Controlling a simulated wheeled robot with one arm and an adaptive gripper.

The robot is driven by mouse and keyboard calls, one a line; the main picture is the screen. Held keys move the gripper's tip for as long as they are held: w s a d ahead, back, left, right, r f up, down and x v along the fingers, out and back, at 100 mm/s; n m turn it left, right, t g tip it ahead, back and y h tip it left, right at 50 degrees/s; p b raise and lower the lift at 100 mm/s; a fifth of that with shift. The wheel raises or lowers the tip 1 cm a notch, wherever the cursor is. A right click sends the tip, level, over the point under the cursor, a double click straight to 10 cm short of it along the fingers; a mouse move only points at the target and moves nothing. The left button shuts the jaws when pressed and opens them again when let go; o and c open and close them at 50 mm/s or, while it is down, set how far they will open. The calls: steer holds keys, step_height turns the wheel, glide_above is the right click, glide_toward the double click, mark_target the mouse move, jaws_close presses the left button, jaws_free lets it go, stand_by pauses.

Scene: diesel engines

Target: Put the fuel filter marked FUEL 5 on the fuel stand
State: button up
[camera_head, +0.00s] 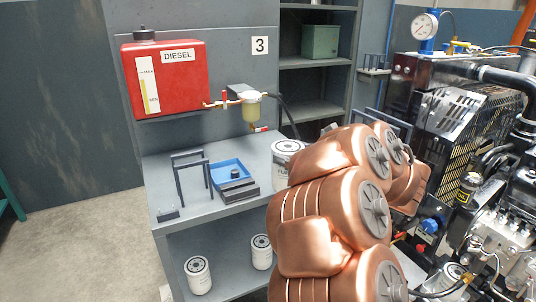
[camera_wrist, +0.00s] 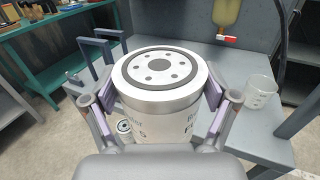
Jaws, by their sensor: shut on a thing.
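My gripper (camera_wrist: 160,100) is shut around the side of a white fuel filter (camera_wrist: 158,78), one finger on each side. The filter is upright, with its dark ring and holed metal top facing up. Its printed label is partly hidden, so I cannot read the full marking. In the head view the held filter (camera_head: 287,150) shows over the right of the grey bench, and my copper arm hides the gripper. A dark frame with two upright arches (camera_head: 190,172) stands on the bench at left; I cannot tell whether it is the fuel stand.
A blue tray (camera_head: 229,170) lies beside the frame. White filters (camera_head: 198,274) stand on the lower shelf (camera_head: 228,282). A red diesel tank (camera_head: 180,85) and a fuel bowl (camera_head: 250,110) hang above the bench. A clear beaker (camera_wrist: 260,92) stands right of the held filter. The engine (camera_head: 470,150) is at right.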

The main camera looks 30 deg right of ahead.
steer(key=w+d+f+p, duration=0.1)
steer(key=w+d+f, duration=0.1)
steer(key=w, duration=0.4)
steer(key=w+d+f+p, duration=0.2)
steer(key=w+d, duration=0.1)
steer(key=w, duration=0.3)
steer(key=shift+w+d+f, duration=0.2)
steer(key=shift+d+f, duration=0.1)
steer(key=shift+f, duration=0.05)
steer(key=shift+f, duration=0.2)
stand_by(0.3)
steer(key=o, duration=1.6)
steer(key=shift+r, duration=0.1)
steer(key=b+v, duration=0.2)
steer(key=v, duration=1)
